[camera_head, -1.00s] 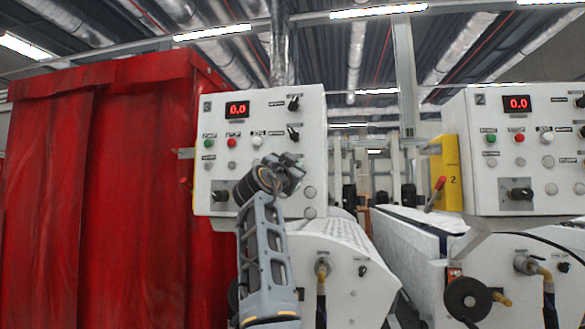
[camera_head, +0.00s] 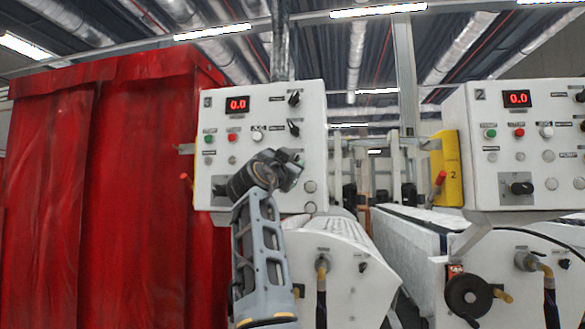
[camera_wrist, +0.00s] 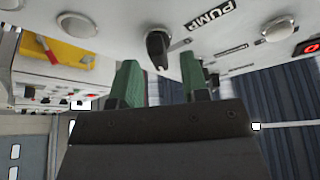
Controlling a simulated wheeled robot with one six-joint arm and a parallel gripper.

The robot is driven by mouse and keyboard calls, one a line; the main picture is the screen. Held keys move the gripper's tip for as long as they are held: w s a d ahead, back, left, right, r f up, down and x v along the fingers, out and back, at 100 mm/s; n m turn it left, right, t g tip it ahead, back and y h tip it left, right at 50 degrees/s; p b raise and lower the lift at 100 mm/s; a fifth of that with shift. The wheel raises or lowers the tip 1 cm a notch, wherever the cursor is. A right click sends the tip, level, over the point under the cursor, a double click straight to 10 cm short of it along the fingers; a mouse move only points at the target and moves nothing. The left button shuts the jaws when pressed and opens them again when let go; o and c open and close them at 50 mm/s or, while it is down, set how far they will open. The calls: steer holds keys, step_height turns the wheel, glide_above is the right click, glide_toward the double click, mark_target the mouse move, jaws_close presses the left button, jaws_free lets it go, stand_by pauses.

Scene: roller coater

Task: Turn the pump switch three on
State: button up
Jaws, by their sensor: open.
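The panel marked 3 (camera_head: 220,135) is a white box left of centre in the head view. The pump switch (camera_head: 294,127) is a black knob near its right edge, below another black knob. In the wrist view the pump switch (camera_wrist: 157,47) shows close up beside the PUMP label (camera_wrist: 212,17). My gripper (camera_wrist: 160,75) has two green fingers, spread apart with nothing between them. The knob lies just past the fingertips, roughly in line with the gap; I cannot tell whether they touch. In the head view my wrist hides the lower middle of the panel, and the fingers are not clear.
A red curtain (camera_head: 110,190) stands left of panel 3. A second panel marked 2 (camera_head: 500,180) and a yellow plate (camera_head: 450,165) are on the right. A white rounded machine cover (camera_head: 335,245) lies below panel 3. Round white buttons (camera_wrist: 76,25) flank the knob.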

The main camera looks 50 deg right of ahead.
steer(key=b+v, duration=0.6)
steer(key=v, duration=0.6)
steer(key=shift+b, duration=0.35)
steer(key=shift+w+d, duration=0.1)
